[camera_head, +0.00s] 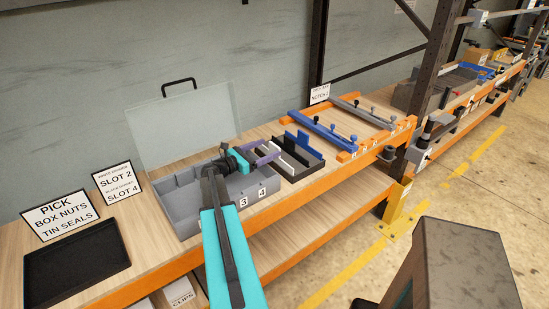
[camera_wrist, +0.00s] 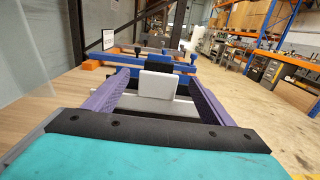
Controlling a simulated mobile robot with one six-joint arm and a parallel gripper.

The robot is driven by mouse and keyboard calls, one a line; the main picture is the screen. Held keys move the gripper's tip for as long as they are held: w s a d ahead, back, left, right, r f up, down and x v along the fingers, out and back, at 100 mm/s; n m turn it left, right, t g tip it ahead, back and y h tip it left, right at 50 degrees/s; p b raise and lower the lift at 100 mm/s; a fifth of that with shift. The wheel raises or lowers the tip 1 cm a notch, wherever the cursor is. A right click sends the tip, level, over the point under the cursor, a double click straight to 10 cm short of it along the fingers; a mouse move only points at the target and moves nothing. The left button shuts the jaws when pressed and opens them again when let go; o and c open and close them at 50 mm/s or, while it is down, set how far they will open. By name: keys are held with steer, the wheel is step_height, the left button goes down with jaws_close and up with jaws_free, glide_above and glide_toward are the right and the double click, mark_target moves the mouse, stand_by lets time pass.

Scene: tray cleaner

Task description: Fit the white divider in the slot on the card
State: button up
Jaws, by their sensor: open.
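The white divider (camera_wrist: 156,84) stands upright in the wrist view, between the two open purple fingers of my gripper (camera_wrist: 158,78) and apart from both. In the head view, my gripper (camera_head: 267,153) is over the right end of the grey compartment box (camera_head: 184,214), pointing at the black rack (camera_head: 313,167); the white divider (camera_head: 283,168) shows there partly covered. The card (camera_head: 118,182) reads white divider slot 2, black divider slot 4. The box front shows labels 3 and 4 (camera_head: 262,192); my arm covers the front further left.
A raised clear lid (camera_head: 180,125) stands behind the box. A blue divider (camera_head: 304,146) stands in the rack, near black ones. An orange fixture with blue and grey bars (camera_head: 320,131) is beyond. An empty black tray (camera_head: 78,262) is at left.

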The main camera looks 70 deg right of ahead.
mark_target(273, 145)
steer(key=p+x, duration=0.2)
steer(key=x, duration=0.1)
steer(key=shift+d+r, duration=0.1)
steer(key=shift+d, duration=0.05)
steer(key=shift+s+d, duration=0.4)
steer(key=shift+d, duration=0.25)
steer(key=c, duration=1.5)
steer(key=shift+c, duration=0.2)
steer(key=shift+r+b, duration=1.4)
steer(key=shift+r, duration=3.55)
